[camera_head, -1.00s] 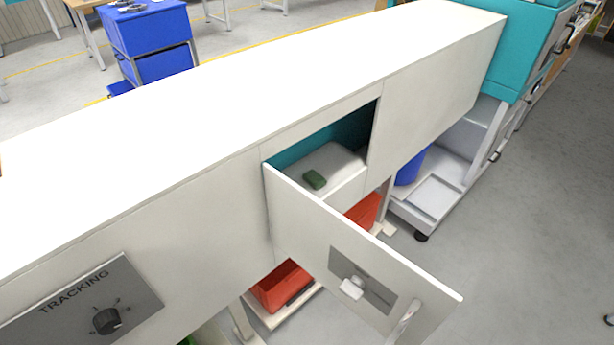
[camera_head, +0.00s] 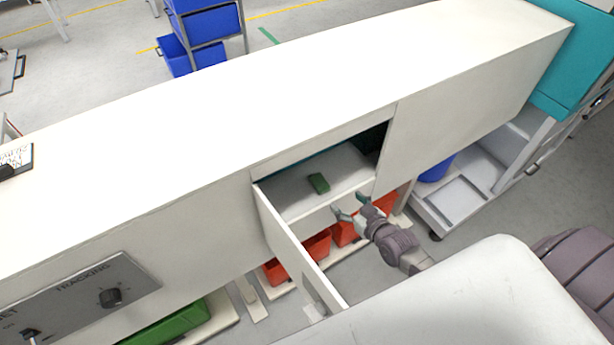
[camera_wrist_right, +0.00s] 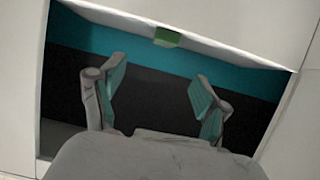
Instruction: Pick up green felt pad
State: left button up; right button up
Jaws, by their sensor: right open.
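The green felt pad (camera_head: 318,183) is a small dark green block lying on the white shelf (camera_head: 290,205) inside an open compartment of the long white cabinet. My right gripper (camera_head: 350,207) is open and empty at the compartment's opening, to the right of the pad and in front of it, apart from it. In the right wrist view the pad (camera_wrist_right: 167,37) shows at the top middle, beyond the two spread fingers (camera_wrist_right: 160,95). My left gripper is in neither view.
The compartment's door (camera_head: 290,250) hangs open to the left of my right gripper. Red bins (camera_head: 310,250) stand below the shelf. The white cabinet top (camera_head: 200,120) is mostly clear. A grey tracking panel (camera_head: 90,295) is at the lower left.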

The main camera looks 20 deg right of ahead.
jog(key=b, duration=0.5)
send_near(322, 185)
jog(key=x, duration=0.4)
jog(key=shift+w+d, duration=0.1)
jog(key=shift+d, duration=0.15)
jog(key=shift+w+f+b, duration=0.2)
jog(key=shift+w+b, duration=0.2)
jog(key=shift+b, duration=0.1)
jog(key=b+x, duration=0.2)
jog(key=x, duration=0.1)
jog(key=b+x, duration=0.1)
jog(key=b, duration=0.1)
jog(key=shift+w+a+f, duration=0.1)
jog(key=shift+a+f, duration=0.05)
jog(key=shift+a, duration=0.2)
jog(key=shift+w, duration=0.2)
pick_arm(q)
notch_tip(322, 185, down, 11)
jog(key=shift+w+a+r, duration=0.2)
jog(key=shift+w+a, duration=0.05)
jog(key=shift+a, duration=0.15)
pick_arm(e)
jog(key=shift+s, duration=0.1)
jog(key=shift+c, duration=0.3)
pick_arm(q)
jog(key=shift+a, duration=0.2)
pick_arm(e)
jog(key=c, duration=0.9)
